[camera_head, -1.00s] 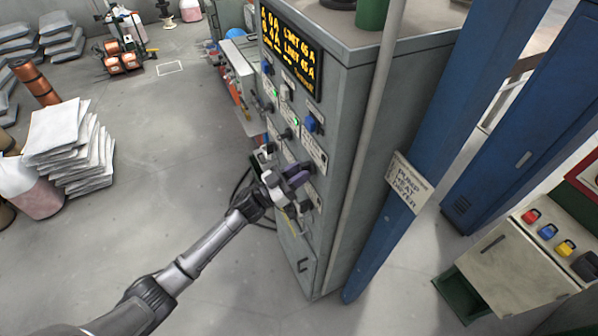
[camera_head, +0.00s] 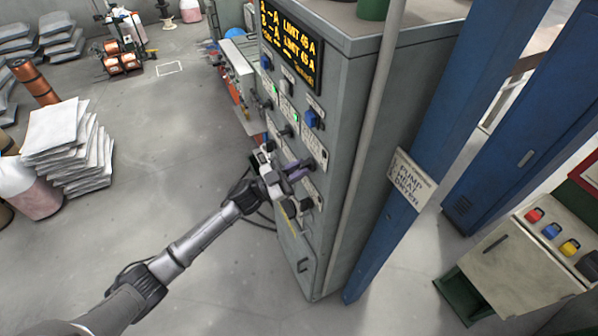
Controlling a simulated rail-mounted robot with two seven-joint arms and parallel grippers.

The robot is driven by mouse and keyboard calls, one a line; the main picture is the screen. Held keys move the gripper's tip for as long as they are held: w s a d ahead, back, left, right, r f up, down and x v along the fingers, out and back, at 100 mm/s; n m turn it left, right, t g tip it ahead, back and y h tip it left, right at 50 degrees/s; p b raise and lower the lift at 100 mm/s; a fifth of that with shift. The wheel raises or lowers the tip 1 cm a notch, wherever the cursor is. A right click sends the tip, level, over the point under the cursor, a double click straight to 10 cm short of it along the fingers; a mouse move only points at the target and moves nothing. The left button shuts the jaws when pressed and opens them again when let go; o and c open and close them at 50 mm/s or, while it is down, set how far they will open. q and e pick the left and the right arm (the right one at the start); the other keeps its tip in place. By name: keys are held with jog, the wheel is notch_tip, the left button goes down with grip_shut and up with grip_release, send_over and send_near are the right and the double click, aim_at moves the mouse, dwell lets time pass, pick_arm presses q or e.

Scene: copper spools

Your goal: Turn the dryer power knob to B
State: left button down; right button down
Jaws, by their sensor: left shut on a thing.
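The grey control cabinet (camera_head: 341,120) stands in the middle of the camera_head view, with rows of knobs and small labels on its front. My left gripper (camera_head: 299,171) is at the lower part of this front, its purple fingers shut on a knob there. The fingers hide most of that knob, so its pointer and letter marks cannot be read. A black knob (camera_head: 306,204) shows just below the gripper. A blue knob (camera_head: 312,119) and a dark knob (camera_head: 287,131) sit higher. My right gripper is not in view.
A lit display (camera_head: 291,46) is at the cabinet's top. A sign (camera_head: 412,180) reading pump, heat, dryer hangs on a blue post (camera_head: 432,128). White sacks (camera_head: 70,147) are stacked at left. The floor between is clear.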

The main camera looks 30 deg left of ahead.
pick_arm(q)
jog(key=m+g+h+b, duration=0.1)
jog(key=m, duration=0.2)
jog(key=m+g+h, duration=0.1)
jog(key=m+g, duration=0.1)
jog(key=m, duration=0.2)
jog(key=shift+b, duration=0.4)
jog(key=shift+m, duration=0.3)
jog(key=c, duration=1.1)
grip_release()
jog(key=b+v, duration=0.4)
jog(key=v, duration=0.9)
jog(key=shift+s+a, duration=0.3)
